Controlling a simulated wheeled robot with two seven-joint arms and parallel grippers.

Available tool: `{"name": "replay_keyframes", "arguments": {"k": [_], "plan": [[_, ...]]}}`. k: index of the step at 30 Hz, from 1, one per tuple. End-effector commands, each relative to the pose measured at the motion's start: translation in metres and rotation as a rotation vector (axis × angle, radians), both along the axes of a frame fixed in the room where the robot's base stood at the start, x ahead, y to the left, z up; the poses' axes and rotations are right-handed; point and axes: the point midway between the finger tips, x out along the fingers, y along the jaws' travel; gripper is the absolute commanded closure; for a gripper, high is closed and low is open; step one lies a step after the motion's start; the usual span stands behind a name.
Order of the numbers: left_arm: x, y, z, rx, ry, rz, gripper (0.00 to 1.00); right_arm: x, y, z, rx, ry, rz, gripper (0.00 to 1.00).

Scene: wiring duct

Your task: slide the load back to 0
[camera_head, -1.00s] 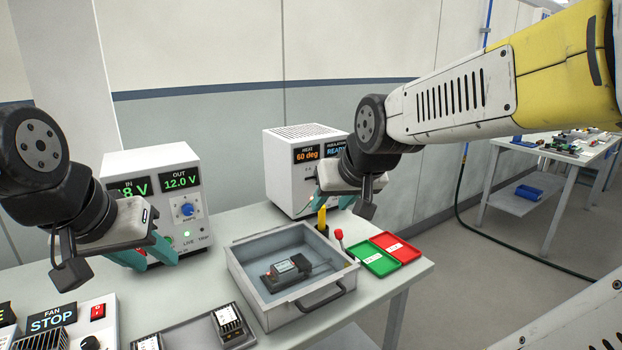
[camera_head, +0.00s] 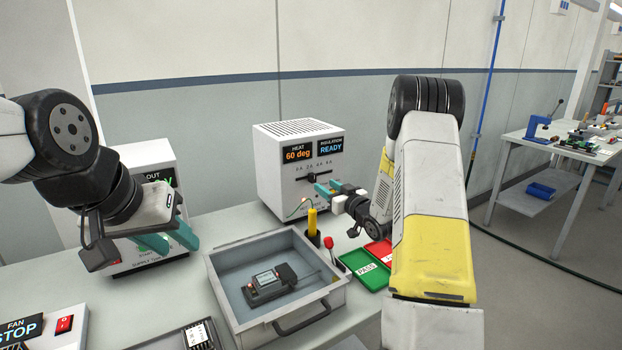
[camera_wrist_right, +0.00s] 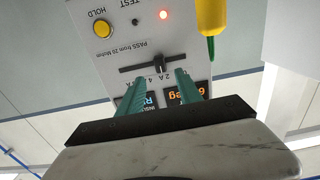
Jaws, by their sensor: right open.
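The white test unit (camera_head: 300,165) stands at the back with displays reading "60 deg" and "READY". Its front has a horizontal slot with a dark load slider knob (camera_head: 311,177), near the 2 A mark. In the right wrist view the picture is upside down and the slider knob (camera_wrist_right: 166,62) shows just beyond the fingertips. My right gripper (camera_head: 322,188) is in front of the panel at the slider. In its wrist view the gripper (camera_wrist_right: 158,82) is open, fingers apart, with nothing between them. My left gripper (camera_head: 170,240) is open and empty before the power supply (camera_head: 147,158).
A grey tray (camera_head: 222,293) holds a dark device (camera_head: 268,283). A yellow-handled probe (camera_head: 312,222) and a red-tipped one (camera_head: 328,242) stand between the tray and the unit. Green (camera_head: 360,267) and red bins lie right, partly behind my right arm.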

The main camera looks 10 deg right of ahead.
Motion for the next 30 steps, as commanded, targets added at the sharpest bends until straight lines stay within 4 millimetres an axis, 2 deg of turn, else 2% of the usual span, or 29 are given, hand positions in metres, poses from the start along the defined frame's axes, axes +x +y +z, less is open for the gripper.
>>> {"name": "replay_keyframes", "arguments": {"k": [5,16,21,28,30], "plan": [[0.000,0.000,0.000,0.000,0.000,0.000,0.64,0.013,0.007,-0.002,0.007,-0.011,0.011,0.58],[0.000,0.000,0.000,0.000,0.000,0.000,0.64,0.063,0.028,-0.002,0.005,-0.010,0.009,0.58],[0.000,0.000,0.000,0.000,0.000,0.000,0.64,0.071,0.030,-0.002,0.007,-0.009,0.007,0.58],[0.000,0.000,0.000,0.000,0.000,0.000,0.64,0.072,0.031,-0.002,0.007,-0.009,0.007,0.58],[0.000,0.000,0.000,0.000,0.000,0.000,0.64,0.072,0.031,-0.002,0.007,-0.008,0.007,0.72]]}}
